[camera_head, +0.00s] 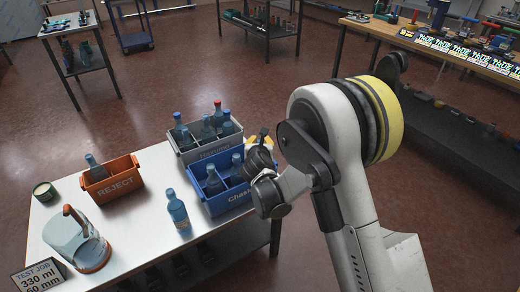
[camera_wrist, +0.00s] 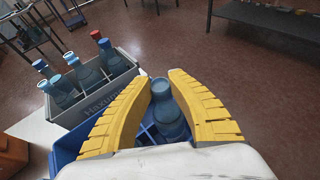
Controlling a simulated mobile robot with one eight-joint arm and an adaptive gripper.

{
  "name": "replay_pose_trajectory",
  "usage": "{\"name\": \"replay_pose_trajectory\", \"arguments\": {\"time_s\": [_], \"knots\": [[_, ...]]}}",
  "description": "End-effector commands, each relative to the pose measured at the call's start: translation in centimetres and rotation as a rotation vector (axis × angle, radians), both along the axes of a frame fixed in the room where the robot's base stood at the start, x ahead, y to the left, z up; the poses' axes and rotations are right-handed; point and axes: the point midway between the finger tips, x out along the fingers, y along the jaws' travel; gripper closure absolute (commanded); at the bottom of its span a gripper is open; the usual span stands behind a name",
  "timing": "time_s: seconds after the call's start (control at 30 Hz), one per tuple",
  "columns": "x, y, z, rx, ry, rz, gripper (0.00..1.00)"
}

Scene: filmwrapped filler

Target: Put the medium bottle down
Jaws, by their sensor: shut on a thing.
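My gripper (camera_head: 259,146) is over the right end of the blue crate (camera_head: 232,202), its front label partly hidden. In the wrist view its yellow fingers (camera_wrist: 163,82) are closed around a blue bottle (camera_wrist: 168,118). The bottle is upright between them, with the crate's blue dividers close beside and below it. I cannot tell whether its base touches the crate floor. In the head view my gripper and wrist hide most or all of this bottle.
Two bottles (camera_head: 213,181) (camera_head: 237,167) stand in the blue crate. A grey crate (camera_head: 211,153) with several bottles is behind it. A blue bottle (camera_head: 177,212), orange REJECT bin (camera_head: 112,186), glass jug (camera_head: 78,243) and small tin (camera_head: 44,191) stand on the white table (camera_head: 150,170).

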Motion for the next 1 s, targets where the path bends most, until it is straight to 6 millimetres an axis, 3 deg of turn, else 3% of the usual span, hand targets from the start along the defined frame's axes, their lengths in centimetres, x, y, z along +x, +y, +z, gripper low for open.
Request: {"name": "replay_pose_trajectory", "arguments": {"time_s": [0.03, 0.13, 0.5, 0.53, 0.57, 0.6, 1.0], "knots": [[0.0, 0.0, -1.3, 0.000, 0.000, 0.000, 1.00], [0.0, 0.0, -2.6, 0.000, -0.001, 0.000, 1.00], [0.0, 0.0, -2.8, 0.000, -0.001, 0.000, 1.00], [0.0, 0.0, -2.9, 0.000, 0.000, 0.000, 0.73], [0.0, 0.0, -2.8, 0.000, 0.000, 0.000, 0.64], [0.0, 0.0, -2.8, 0.000, 0.000, 0.000, 0.61], [-0.7, 0.0, -2.1, -0.001, 0.000, 0.001, 0.61]]}}
